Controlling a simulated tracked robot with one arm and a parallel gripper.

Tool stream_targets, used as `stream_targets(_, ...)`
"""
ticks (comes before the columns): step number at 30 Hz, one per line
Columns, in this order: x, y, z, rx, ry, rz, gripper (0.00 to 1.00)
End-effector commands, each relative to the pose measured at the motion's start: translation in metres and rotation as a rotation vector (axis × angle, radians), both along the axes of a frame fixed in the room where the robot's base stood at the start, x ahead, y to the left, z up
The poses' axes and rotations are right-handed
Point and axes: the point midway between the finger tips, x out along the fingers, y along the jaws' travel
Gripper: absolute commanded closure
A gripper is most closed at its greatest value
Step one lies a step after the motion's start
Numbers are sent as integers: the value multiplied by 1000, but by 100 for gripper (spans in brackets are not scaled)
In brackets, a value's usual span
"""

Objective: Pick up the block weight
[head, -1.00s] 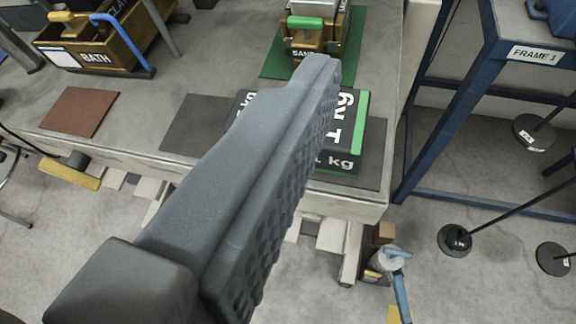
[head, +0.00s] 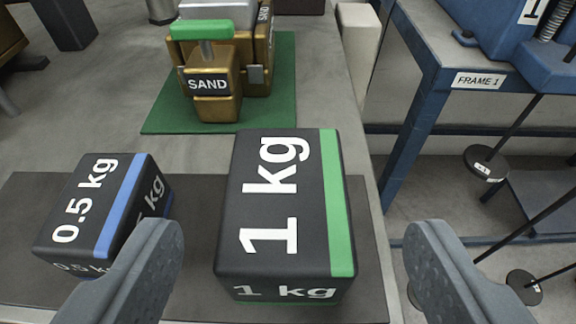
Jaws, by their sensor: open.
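A black block weight marked 1 kg (head: 265,200), with a green stripe along its right side, sits on a dark mat (head: 198,205) near the table's right edge. A smaller black weight marked 0.5 kg (head: 95,205), with a blue stripe, sits to its left on the same mat. My gripper (head: 288,245) is open and empty. Its left finger shows in front of the 0.5 kg weight and covers part of it. Its right finger shows right of the 1 kg weight, past the table edge. The 1 kg weight appears between the fingers; contact is not visible.
A brass SAND box (head: 210,84) with a green handle stands on a green mat (head: 160,118) behind the weights. A blue frame labelled FRAME 1 (head: 478,81) stands right of the table. Rods with round bases (head: 487,163) are beyond it.

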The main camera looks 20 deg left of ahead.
Motion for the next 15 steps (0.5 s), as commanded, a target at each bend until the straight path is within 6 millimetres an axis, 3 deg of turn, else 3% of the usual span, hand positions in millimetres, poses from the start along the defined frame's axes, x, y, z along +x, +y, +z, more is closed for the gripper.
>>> stream_targets(15,33,10,-14,0,-1,-1,33)
